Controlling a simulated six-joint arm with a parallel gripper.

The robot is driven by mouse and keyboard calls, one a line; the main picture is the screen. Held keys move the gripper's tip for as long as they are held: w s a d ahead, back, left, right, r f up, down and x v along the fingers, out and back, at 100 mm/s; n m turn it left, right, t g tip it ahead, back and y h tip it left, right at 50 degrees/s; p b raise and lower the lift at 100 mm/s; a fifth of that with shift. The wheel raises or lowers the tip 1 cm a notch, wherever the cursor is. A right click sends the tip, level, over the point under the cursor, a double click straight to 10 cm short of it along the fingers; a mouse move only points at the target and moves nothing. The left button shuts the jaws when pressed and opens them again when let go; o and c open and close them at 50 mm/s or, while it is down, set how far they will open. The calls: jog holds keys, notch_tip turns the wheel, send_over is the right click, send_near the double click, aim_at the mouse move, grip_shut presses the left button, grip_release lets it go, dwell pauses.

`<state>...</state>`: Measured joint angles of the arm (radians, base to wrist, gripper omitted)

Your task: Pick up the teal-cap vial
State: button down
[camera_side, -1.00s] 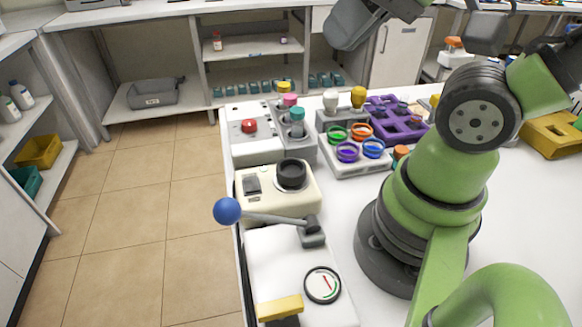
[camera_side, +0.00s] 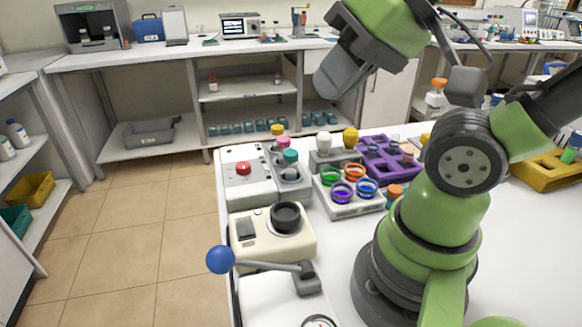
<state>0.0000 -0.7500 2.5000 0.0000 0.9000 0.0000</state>
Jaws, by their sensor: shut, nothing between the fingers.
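The teal-cap vial (camera_side: 290,157) stands upright in a grey holder on the white device with the red button, at the left end of the bench. Pink and yellow caps stand just behind it in the same holder. My gripper (camera_side: 326,88) hangs high, above and to the right of the vial in the picture, well apart from it. It is shut and empty. The vial's lower part is hidden in the holder.
The white device (camera_side: 232,184) has a red button. A tray of coloured rings (camera_side: 335,208), a purple rack (camera_side: 375,142) and white and yellow knobs (camera_side: 350,138) stand to the right. A cream device (camera_side: 250,246) and a blue-ball lever (camera_side: 220,260) are nearer.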

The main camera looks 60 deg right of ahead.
jog(key=c, duration=0.7)
grip_release()
jog(key=n+g+h, duration=0.2)
jog(key=g, duration=0.5)
send_over(290, 152)
jog(key=f, duration=1.3)
jog(key=shift+a+f, duration=0.15)
jog(key=shift+a, duration=0.25)
jog(key=f, duration=0.4)
jog(key=shift+d+f, duration=0.2)
jog(key=shift+d, duration=0.05)
jog(key=shift+d+f, duration=0.1)
jog(key=shift+f, duration=3)
